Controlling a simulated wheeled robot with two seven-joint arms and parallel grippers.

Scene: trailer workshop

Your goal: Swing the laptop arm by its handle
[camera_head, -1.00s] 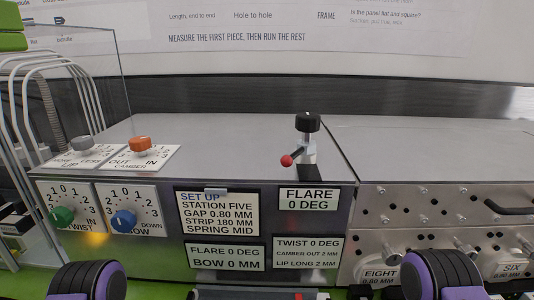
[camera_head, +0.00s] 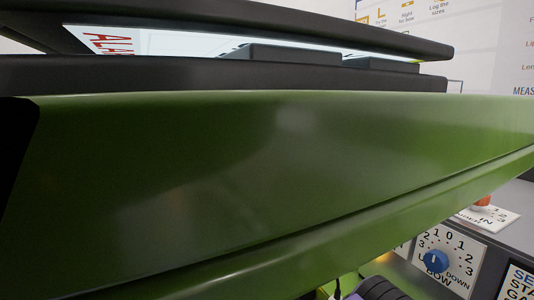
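A large green beam or panel (camera_head: 260,180), which looks like the laptop arm, fills most of the head view very close to the camera. Above it lies a dark slab (camera_head: 200,74), and above that a black-edged screen (camera_head: 160,42) with red lettering, seen almost edge-on; these look like the laptop. No handle can be made out. A purple and black part of one of my arms (camera_head: 375,290) shows at the bottom edge, right of the middle. Neither gripper is in view.
At the lower right, partly behind the green beam, is the machine panel with a blue BOW knob (camera_head: 436,262) and an orange knob (camera_head: 483,201). A white wall board (camera_head: 490,40) with print stands behind. The green beam hides most of the bench.

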